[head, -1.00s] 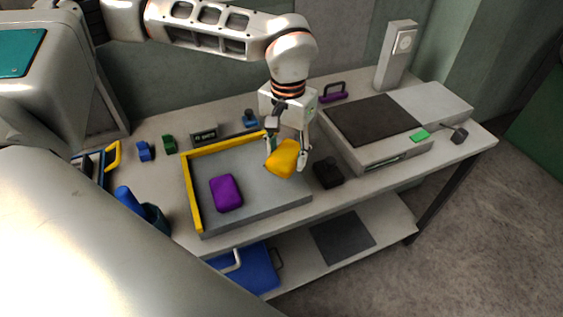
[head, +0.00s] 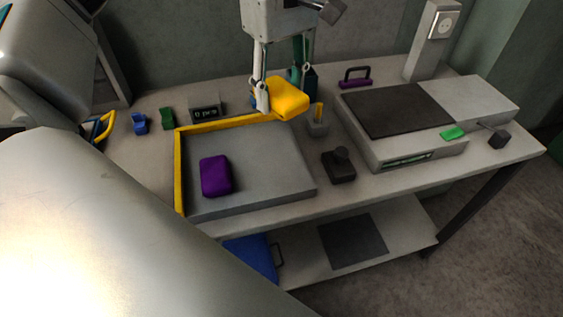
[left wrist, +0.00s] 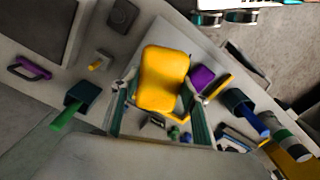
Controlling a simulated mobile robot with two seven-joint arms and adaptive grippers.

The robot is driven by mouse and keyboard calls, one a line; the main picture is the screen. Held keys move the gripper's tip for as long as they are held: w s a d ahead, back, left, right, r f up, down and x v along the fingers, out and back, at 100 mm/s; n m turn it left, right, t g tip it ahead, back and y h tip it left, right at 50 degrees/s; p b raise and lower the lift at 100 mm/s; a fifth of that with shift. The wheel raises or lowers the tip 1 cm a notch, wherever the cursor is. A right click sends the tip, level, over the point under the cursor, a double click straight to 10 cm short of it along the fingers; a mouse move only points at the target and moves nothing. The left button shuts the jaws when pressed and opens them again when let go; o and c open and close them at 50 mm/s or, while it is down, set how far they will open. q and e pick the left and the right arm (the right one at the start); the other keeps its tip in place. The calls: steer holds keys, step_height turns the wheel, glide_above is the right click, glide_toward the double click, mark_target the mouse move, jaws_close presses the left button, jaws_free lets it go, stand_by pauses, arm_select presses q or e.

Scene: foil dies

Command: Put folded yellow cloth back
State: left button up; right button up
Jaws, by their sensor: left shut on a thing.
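The folded yellow cloth (head: 287,98) is held by my left gripper (head: 270,104), above the back edge of the grey tray with yellow edging (head: 255,170). In the left wrist view the yellow cloth (left wrist: 164,78) sits between the two fingers of my left gripper (left wrist: 160,98) and hides part of the tray. A folded purple cloth (head: 216,176) lies in the left part of the tray; it also shows in the left wrist view (left wrist: 203,77). My right gripper is not in view.
Right of the tray stand a black stamp-like block (head: 339,168) and a small grey holder with a yellow piece (head: 317,124). A flat machine with a dark plate (head: 400,110) fills the right. A small display (head: 206,108) and blue (head: 140,123) and green (head: 167,118) clips stand behind the tray.

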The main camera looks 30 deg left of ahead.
arm_select(q)
steer(key=b, duration=0.1)
glide_above(281, 167)
step_height(281, 167, down, 13)
steer(key=shift+f, duration=0.45)
step_height(281, 167, down, 4)
steer(key=shift+b, duration=0.4)
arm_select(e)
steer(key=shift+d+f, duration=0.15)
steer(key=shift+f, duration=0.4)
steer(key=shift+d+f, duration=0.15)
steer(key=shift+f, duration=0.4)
arm_select(q)
steer(key=o, duration=0.7)
steer(key=shift+f, duration=0.15)
steer(key=o, duration=0.4)
steer(key=shift+c, duration=0.2)
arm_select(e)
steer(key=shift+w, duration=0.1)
